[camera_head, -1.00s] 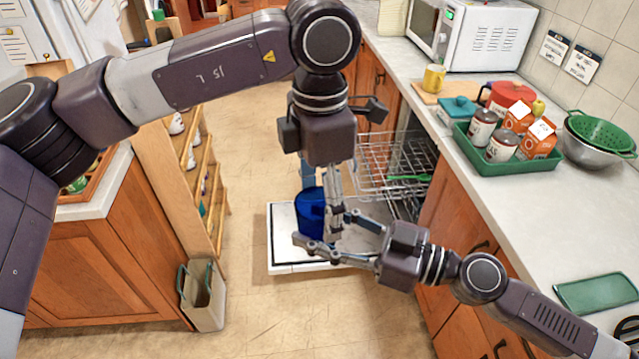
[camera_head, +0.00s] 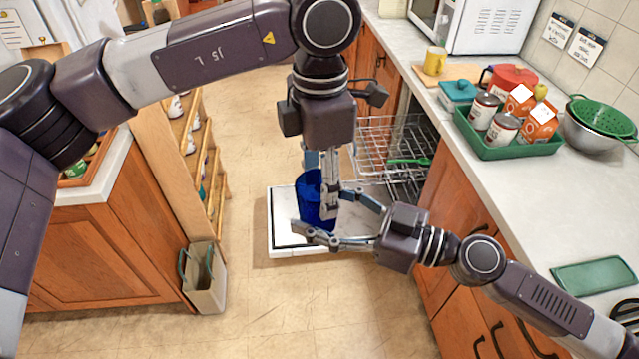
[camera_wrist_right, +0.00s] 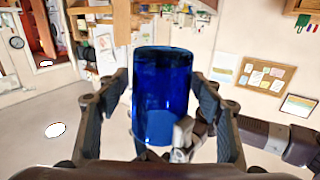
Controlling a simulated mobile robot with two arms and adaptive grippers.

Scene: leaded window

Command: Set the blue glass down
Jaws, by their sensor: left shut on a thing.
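The blue glass (camera_head: 309,200) is a deep blue see-through tumbler, held about upright. In the head view it appears in front of the open dishwasher door (camera_head: 283,238). My left gripper (camera_head: 329,208) comes down from above and is shut on the glass at its right side. My right gripper (camera_head: 325,215) reaches in from the right, with its fingers spread on either side of the glass. In the right wrist view the glass (camera_wrist_right: 162,95) stands between the right fingers (camera_wrist_right: 162,112), with gaps showing on both sides. Part of a left finger shows at its lower right.
A wire dishwasher rack (camera_head: 395,150) stands behind the door, with a green item in it. The right counter (camera_head: 560,215) holds a green tray (camera_head: 510,150) of cans and cartons, a colander (camera_head: 603,117) and a green board (camera_head: 594,275). A bin (camera_head: 204,280) stands on the floor at left.

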